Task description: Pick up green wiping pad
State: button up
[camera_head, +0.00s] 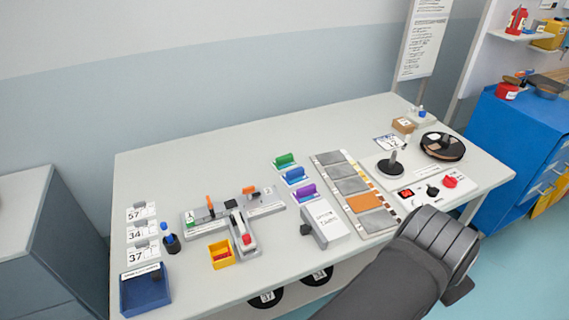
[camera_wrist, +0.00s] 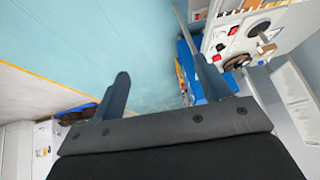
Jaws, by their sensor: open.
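The green wiping pad (camera_head: 285,159) sits in a small teal-and-white holder near the middle back of the table in the head view. It is the rearmost of three similar pads, with a blue pad (camera_head: 295,174) and a purple pad (camera_head: 306,189) in front of it. My gripper is far to the right of the pads, past the table's front edge, and mostly hidden behind my wrist in the head view. In the wrist view my gripper (camera_wrist: 150,45) has its two fingers spread apart with nothing between them. The green pad cannot be made out in the wrist view.
The table (camera_head: 160,180) holds a grey fixture (camera_head: 265,206), a yellow bin (camera_head: 221,255), a blue tray (camera_head: 146,289), a white box (camera_head: 325,220), a sample board (camera_head: 351,185) and a black reel (camera_head: 443,146). The table's back left is clear. A blue cabinet (camera_head: 515,140) stands right.

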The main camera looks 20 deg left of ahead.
jog(key=w+d+r+m+h, duration=0.1)
jog(key=w+d+r+m, duration=0.45)
jog(key=r, duration=0.35)
jog(key=w+d+r+m+h, duration=0.1)
jog(key=w+d+r+m, duration=0.4)
jog(key=r, duration=0.4)
jog(key=w+a+f+n+y, duration=0.1)
jog(key=w+a+n, duration=0.15)
jog(key=w, duration=0.45)
jog(key=w+a+f+n, duration=0.1)
jog(key=w+a, duration=0.3)
jog(key=w, duration=0.4)
jog(key=w+a+f+n+y, duration=0.1)
jog(key=w+a+f, duration=0.1)
jog(key=w+a, duration=0.35)
jog(key=n+g, duration=0.2)
jog(key=n, duration=0.5)
send_over(283, 156)
jog(key=s+a, duration=0.4)
jog(key=s, duration=0.1)
notch_tip(283, 156, down, 23)
jog(key=x, duration=1.1)
jog(key=shift+w+a+f, duration=0.2)
jog(key=shift+f, duration=0.1)
jog(key=shift+x, duration=3.15)
jog(key=shift+d+r, duration=0.1)
jog(key=c, duration=0.7)
jog(key=shift+c, duration=0.2)
